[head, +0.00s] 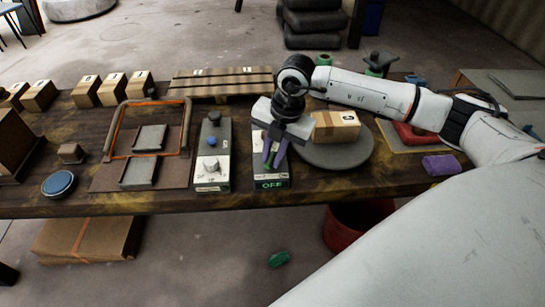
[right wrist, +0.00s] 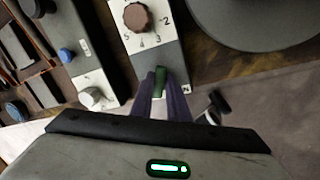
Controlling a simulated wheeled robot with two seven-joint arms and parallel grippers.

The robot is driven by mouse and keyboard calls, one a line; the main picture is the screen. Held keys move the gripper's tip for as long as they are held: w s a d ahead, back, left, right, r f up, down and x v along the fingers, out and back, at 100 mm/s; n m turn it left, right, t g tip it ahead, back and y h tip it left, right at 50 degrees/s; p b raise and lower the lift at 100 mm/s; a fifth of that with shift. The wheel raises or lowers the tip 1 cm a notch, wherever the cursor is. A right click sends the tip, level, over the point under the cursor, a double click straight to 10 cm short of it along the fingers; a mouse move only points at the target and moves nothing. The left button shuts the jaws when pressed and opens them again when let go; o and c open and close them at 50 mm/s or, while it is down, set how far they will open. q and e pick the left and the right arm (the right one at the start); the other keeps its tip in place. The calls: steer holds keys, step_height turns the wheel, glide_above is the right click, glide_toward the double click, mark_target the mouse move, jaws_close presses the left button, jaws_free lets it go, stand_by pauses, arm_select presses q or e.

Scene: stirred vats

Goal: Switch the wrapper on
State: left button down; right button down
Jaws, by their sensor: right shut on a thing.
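A grey control box (head: 271,184) with a lit green "OFF" display stands at the front of the bench. It sits beside a round grey turntable (head: 345,158) that bears a cardboard box (head: 336,126). In the right wrist view the control box shows a brown numbered dial (right wrist: 137,18) and a small green switch (right wrist: 160,82). My right gripper (head: 270,163) reaches down over this box, its purple fingers shut on the green switch; in the head view they hide much of the box's top. My left gripper is not in view.
A second control box (head: 212,178) with a blue button and pale dial stands close to the left. Left of it is an orange-edged frame (head: 107,145) on a brown base. Several small cartons (head: 113,89) and a pallet (head: 220,84) are at the back.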

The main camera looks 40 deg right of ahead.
steer(key=n+b, duration=0.1)
steer(key=n, duration=0.2)
steer(key=shift+n, duration=0.4)
steer(key=n+g, duration=0.1)
steer(key=n, duration=0.2)
steer(key=shift+w+n+y+b, duration=0.15)
steer(key=shift+n+y+b, duration=0.15)
steer(key=shift+y+b, duration=0.1)
steer(key=n, duration=0.3)
steer(key=shift+w+n+g, duration=0.1)
steer(key=shift+n+g, duration=0.2)
steer(key=shift+n+g+b, duration=0.3)
steer(key=shift+n+b, duration=0.15)
steer(key=shift+n, duration=1.15)
steer(key=c, duration=1.7)
jaws_free()
steer(key=r, duration=0.3)
steer(key=d+r, duration=0.1)
steer(key=r, duration=0.2)
steer(key=d+r, duration=0.1)
steer(key=r, duration=0.3)
steer(key=shift+w+r, duration=0.1)
steer(key=shift+w, duration=0.2)
